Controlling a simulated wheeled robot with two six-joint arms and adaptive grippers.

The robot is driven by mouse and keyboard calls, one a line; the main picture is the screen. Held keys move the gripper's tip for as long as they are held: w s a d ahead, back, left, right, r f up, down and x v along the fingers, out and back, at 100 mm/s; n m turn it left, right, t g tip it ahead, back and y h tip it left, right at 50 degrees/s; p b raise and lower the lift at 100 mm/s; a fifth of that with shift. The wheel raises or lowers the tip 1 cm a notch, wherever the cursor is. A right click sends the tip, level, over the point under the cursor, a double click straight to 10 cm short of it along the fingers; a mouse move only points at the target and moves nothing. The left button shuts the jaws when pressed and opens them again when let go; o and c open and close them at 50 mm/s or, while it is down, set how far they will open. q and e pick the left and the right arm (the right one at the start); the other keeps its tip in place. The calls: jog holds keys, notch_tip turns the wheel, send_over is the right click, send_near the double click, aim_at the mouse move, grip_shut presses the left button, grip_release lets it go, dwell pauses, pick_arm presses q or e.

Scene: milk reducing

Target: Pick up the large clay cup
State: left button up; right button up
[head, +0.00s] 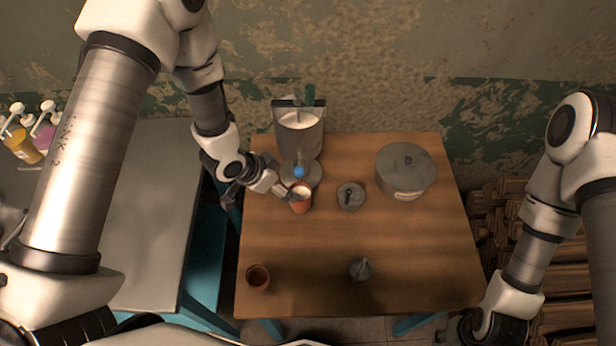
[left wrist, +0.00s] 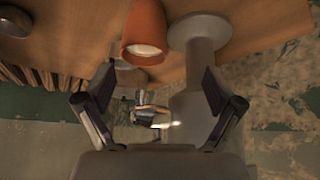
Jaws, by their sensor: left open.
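An orange clay cup (head: 300,203) with a pale inside stands upright on the wooden table, just in front of the milk dispenser. My left gripper (head: 284,192) is open at the cup's left side. In the left wrist view, the orange cup (left wrist: 146,30) shows upside down at the top edge, beyond the spread fingers of the left gripper (left wrist: 157,88). Nothing is held between them. A second, darker clay cup (head: 258,278) stands at the table's front left. Only a dark part of my right gripper (head: 462,330) shows at the bottom edge.
The milk dispenser (head: 300,135) with a blue knob stands close behind the cup. A small lidded grey container (head: 350,195), a large lidded pot (head: 406,181) and a pointed grey item (head: 361,269) stand on the wooden table (head: 430,245). A grey side table (head: 150,225) is at left.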

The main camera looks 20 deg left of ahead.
aim_at(301, 207)
pick_arm(q)
jog(key=d+f+p, duration=0.2)
jog(key=f, duration=0.1)
jog(key=d+f+p, duration=0.1)
jog(key=f, duration=0.1)
jog(key=shift+w+d, duration=0.2)
jog(key=shift+w, duration=0.05)
jog(key=shift+w+f, duration=0.25)
jog(key=shift+f, duration=0.05)
jog(key=shift+s+r, duration=0.1)
jog(key=shift+s, duration=0.05)
jog(key=shift+s+r, duration=0.1)
jog(key=shift+s, duration=0.05)
jog(key=shift+c, duration=0.9)
jog(key=c, duration=1.2)
jog(key=shift+c, duration=0.7)
pick_arm(e)
jog(key=r, duration=0.1)
jog(key=s+r, duration=0.2)
jog(key=r, duration=0.1)
